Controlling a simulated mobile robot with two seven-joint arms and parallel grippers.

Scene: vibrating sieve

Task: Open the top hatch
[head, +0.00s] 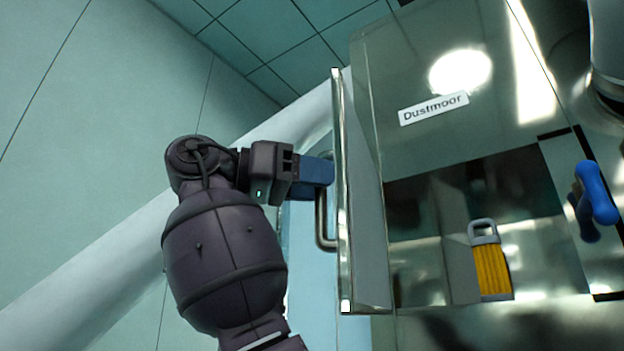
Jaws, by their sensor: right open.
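The top hatch (344,130) is a metal panel seen nearly edge-on. It stands swung out from the front of the shiny steel machine (440,65), left of a dark opening (430,235). A bent metal bar handle (320,225) is on the hatch's left face. My right gripper (325,172), with blue fingers, is at the handle's upper part, close against the panel. It is open; the fingertips overlap the handle, and I cannot tell whether they are around or beside it. My left gripper is not in view.
A yellow ribbed piece with a grey loop handle (490,265) shows in the opening. A blue lever (595,195) sticks out at the right. A "Dustmoor" label (433,108) is above the opening. A pale sloping pipe (80,285) runs behind my arm. The upper left is clear.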

